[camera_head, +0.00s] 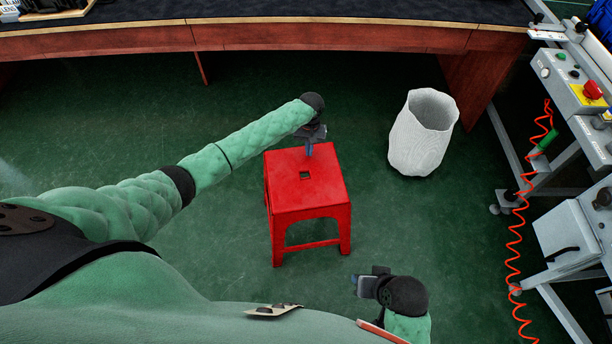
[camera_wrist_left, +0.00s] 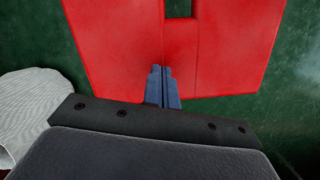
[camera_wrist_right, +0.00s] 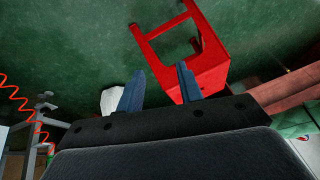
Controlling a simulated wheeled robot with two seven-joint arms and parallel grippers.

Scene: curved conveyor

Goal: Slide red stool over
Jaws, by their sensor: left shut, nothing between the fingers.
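The red stool (camera_head: 300,190) stands upright on the green floor in the middle of the head view, with a square hole in its seat. My left gripper (camera_head: 310,150) is shut and empty at the far edge of the seat. In the left wrist view its closed blue fingers (camera_wrist_left: 162,85) overlap the seat's edge (camera_wrist_left: 110,40); whether they touch it I cannot tell. My right gripper (camera_head: 358,286) is low and to the right of the stool's near legs, apart from it. In the right wrist view its fingers (camera_wrist_right: 160,88) are spread and empty, with the stool (camera_wrist_right: 205,60) beyond.
A white bin (camera_head: 410,150) stands on the floor right of the stool. A long dark-topped desk (camera_head: 330,38) spans the back. A grey machine frame with a coiled orange hose (camera_head: 515,235) stands at the right. Floor left of the stool is clear.

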